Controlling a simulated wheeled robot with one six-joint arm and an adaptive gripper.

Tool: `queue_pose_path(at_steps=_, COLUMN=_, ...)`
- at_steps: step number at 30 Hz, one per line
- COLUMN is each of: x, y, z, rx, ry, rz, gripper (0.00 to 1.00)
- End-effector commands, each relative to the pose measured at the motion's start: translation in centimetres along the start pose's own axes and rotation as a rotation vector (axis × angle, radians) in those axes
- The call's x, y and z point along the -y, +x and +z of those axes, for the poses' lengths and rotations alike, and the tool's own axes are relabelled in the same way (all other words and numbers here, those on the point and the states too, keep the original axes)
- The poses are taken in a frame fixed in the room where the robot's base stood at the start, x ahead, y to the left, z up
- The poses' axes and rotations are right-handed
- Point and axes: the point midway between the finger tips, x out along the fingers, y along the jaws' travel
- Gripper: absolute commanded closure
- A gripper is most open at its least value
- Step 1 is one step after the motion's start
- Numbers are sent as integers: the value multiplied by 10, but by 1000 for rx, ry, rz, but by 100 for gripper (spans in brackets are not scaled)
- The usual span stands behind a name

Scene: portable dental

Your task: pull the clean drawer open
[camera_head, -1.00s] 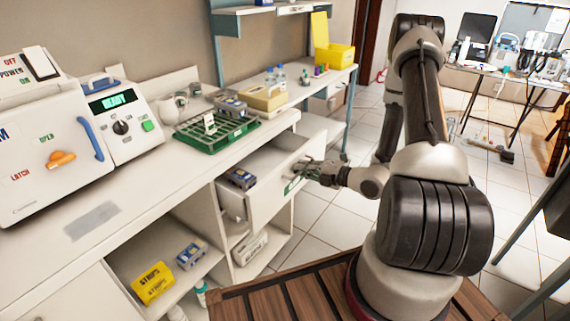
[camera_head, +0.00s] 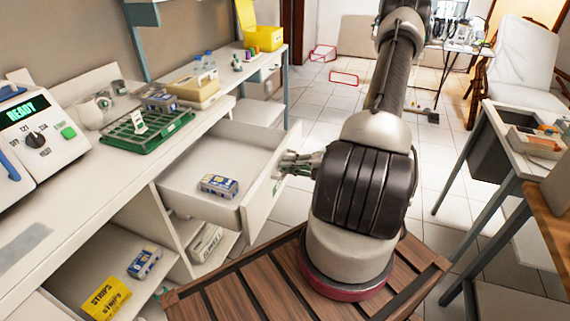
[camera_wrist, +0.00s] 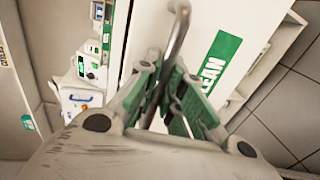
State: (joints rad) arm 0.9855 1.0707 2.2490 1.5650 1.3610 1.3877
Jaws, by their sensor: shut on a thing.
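The clean drawer (camera_head: 222,150) stands pulled out from under the white counter, with its inside showing. A blue and white box (camera_head: 219,186) lies in it near the front. In the wrist view the drawer's front (camera_wrist: 262,22) carries a green label reading "CLEAN" (camera_wrist: 214,62). My gripper (camera_head: 286,166) is at the drawer's front. In the wrist view my gripper (camera_wrist: 172,100) is shut on the metal bar handle (camera_wrist: 178,40), its green-padded fingers on either side of it. The fingertips partly hide the handle's lower part.
A green rack (camera_head: 148,131) and a machine reading READY (camera_head: 30,125) stand on the counter. Open shelves below hold a yellow strips box (camera_head: 106,298) and a blue box (camera_head: 144,263). A side table (camera_head: 500,125) stands at the right. Tiled floor lies beyond the drawer.

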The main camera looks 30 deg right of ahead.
Motion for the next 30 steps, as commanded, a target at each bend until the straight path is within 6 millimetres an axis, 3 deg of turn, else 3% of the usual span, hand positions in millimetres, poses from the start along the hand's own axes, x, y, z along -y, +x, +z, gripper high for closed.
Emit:
queue_pose_path(at_steps=8, x=0, y=0, z=1, rx=1, ry=-1, rz=-1, gripper=100)
queue_pose_path(at_steps=9, x=0, y=0, z=1, rx=1, ry=-1, rz=-1, gripper=83)
queue_pose_path(at_steps=10, x=0, y=0, z=1, rx=1, ry=-1, rz=-1, gripper=81)
queue_pose_path(at_steps=20, x=0, y=-2, z=1, rx=1, ry=-1, rz=0, gripper=81)
queue_pose_path(at_steps=25, x=0, y=-24, z=2, rx=6, ry=-2, rz=-1, gripper=81)
queue_pose_path(at_steps=30, x=0, y=-63, z=2, rx=7, ry=-2, rz=-1, gripper=81)
